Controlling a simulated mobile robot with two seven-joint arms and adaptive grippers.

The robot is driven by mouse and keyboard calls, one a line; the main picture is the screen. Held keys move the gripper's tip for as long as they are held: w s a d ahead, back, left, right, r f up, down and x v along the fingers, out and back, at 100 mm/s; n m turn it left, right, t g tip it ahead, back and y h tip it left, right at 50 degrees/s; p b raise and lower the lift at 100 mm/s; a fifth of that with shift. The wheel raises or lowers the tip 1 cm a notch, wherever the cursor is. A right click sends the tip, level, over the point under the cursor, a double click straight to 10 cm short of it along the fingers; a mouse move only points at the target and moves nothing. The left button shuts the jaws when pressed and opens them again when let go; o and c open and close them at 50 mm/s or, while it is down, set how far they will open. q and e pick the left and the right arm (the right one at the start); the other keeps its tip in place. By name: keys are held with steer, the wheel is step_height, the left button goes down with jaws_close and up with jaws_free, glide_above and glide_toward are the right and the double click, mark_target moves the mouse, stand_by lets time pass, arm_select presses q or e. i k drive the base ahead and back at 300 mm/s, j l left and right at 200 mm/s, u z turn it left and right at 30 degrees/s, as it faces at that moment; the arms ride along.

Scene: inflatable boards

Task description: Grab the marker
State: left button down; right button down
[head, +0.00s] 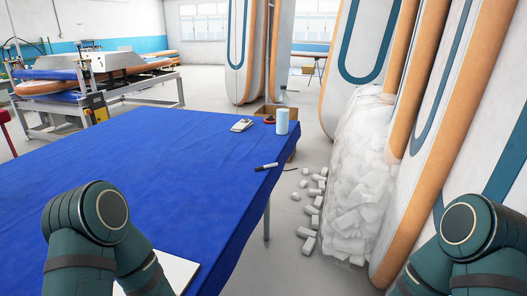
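The marker (266,167) lies on the blue-covered table (150,160), close to its right edge. It is black and white and lies flat, apart from the other items. A teal arm of mine comes in at the lower left and another at the lower right. Neither gripper shows in the head view, so I cannot see whether they hold anything.
A light blue cup or roll (282,121) and a small pale device (241,125) stand at the table's far right corner. A white sheet (172,272) lies at the near edge. A clear bag of white pieces (350,190) and tall boards (365,45) stand right.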

mark_target(262, 167)
steer(key=i+z, duration=0.2)
steer(key=i, duration=0.55)
steer(key=i+j+z, duration=0.15)
steer(key=i, duration=0.55)
